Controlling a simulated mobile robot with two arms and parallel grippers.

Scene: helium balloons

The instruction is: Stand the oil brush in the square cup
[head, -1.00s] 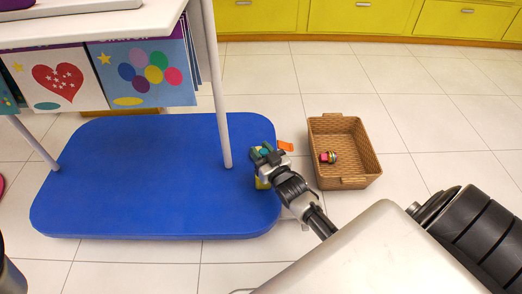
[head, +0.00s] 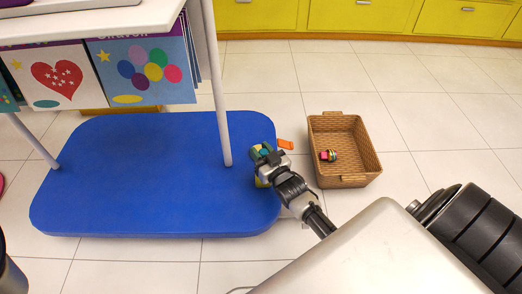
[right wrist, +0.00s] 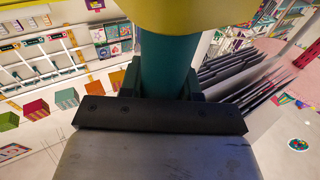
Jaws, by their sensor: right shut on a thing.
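My right gripper (head: 266,156) is over the right edge of the blue platform, beside the white post. It is shut on a teal and yellow thing, which I take to be the oil brush. In the right wrist view a teal round shaft (right wrist: 167,68) stands between the jaws, with a wide yellow part (right wrist: 205,14) above it. In the head view the gripper hides most of it. A patch of yellow (head: 261,182) shows below the gripper; I cannot tell what it belongs to. I cannot make out a square cup. My left gripper is not in view.
The blue platform (head: 140,180) is otherwise bare, with white posts rising by it. An orange piece (head: 285,144) shows just right of the gripper. A brown basket (head: 352,180) on the tiled floor holds a small pink and yellow thing (head: 328,156). Yellow cabinets (head: 385,16) line the back.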

